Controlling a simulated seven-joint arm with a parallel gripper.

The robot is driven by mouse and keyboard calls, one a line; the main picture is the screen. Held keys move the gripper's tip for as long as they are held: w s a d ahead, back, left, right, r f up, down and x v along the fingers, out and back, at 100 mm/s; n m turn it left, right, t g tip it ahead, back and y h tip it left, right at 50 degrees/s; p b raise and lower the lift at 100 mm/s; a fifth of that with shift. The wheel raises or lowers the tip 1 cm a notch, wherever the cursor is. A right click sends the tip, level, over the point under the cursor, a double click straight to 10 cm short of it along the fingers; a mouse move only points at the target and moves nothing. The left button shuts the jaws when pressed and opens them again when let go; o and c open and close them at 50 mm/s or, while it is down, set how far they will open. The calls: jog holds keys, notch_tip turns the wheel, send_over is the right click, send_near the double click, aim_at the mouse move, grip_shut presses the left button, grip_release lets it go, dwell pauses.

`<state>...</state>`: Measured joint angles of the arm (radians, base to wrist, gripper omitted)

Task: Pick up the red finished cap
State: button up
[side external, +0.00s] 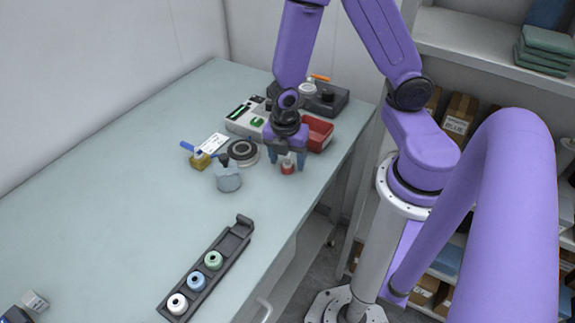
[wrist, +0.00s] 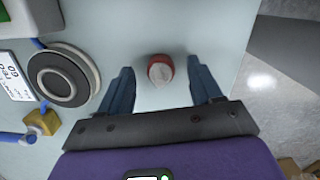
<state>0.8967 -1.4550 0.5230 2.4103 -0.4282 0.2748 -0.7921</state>
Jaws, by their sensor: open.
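The red finished cap (side external: 288,168) stands on the pale table near its right edge, with a lighter top. In the wrist view the cap (wrist: 160,70) shows a red rim around a whitish top. My gripper (side external: 287,160) is above the cap with its blue fingers spread to either side of it. In the wrist view the open gripper (wrist: 160,85) has the cap between its fingertips, with clear space on both sides. The fingers do not touch the cap.
A red bin (side external: 317,132) is just behind my gripper. A black rack (side external: 232,247) with white, blue and green caps lies in front. The table's right edge is close.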

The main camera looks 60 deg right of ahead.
jog(key=shift+f, duration=0.3)
jog(key=c, duration=0.8)
jog(key=shift+r, duration=0.1)
